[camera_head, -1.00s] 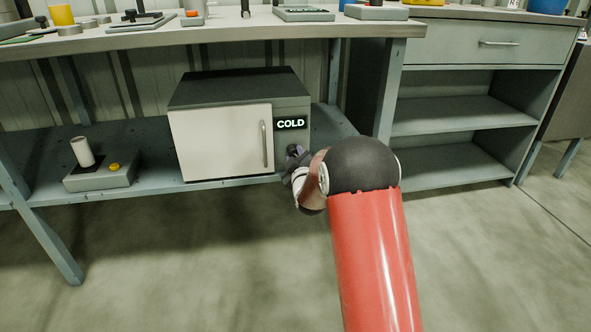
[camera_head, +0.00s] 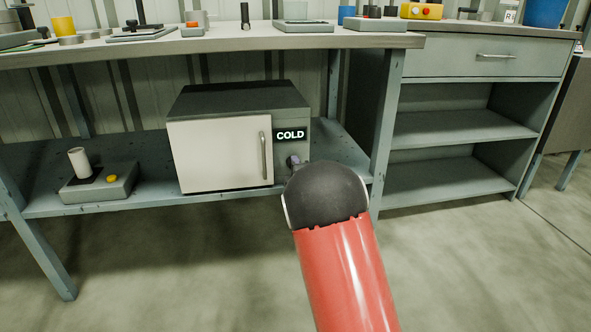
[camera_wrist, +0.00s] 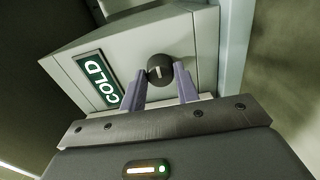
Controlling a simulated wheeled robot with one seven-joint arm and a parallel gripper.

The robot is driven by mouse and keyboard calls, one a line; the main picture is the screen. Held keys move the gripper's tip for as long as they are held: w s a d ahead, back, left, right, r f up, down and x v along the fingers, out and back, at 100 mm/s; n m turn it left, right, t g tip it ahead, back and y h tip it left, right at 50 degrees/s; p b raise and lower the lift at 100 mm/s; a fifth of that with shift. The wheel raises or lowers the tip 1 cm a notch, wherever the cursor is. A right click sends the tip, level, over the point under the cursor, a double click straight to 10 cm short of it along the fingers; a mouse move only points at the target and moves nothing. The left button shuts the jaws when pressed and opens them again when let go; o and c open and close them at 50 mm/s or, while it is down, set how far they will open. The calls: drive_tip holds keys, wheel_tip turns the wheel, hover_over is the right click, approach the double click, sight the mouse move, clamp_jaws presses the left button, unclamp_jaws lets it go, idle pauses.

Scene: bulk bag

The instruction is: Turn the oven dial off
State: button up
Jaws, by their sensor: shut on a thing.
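The oven (camera_head: 220,150) is a small white-and-grey box with a dark top on the shelf under the bench. Its door is closed, and a display (camera_head: 291,135) at its upper right reads COLD. The display also shows, tilted, in the wrist view (camera_wrist: 97,79). The oven dial (camera_wrist: 159,68) is a round black knob with a pale mark, below the display. My gripper (camera_wrist: 160,83) has its two purple fingers on either side of the dial and is shut on it. In the head view my arm hides most of the gripper and the dial.
A grey box with a white cylinder and yellow button (camera_head: 112,178) stands on the shelf left of the oven. The bench top (camera_head: 130,48) above holds several items. A bench leg (camera_head: 385,120) stands to the right of the oven. The floor in front is clear.

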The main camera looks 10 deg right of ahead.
idle(0.3)
drive_tip(key=o, duration=1)
drive_tip(key=shift+c, duration=0.2)
drive_tip(key=s, duration=0.7)
drive_tip(key=shift+s, duration=0.35)
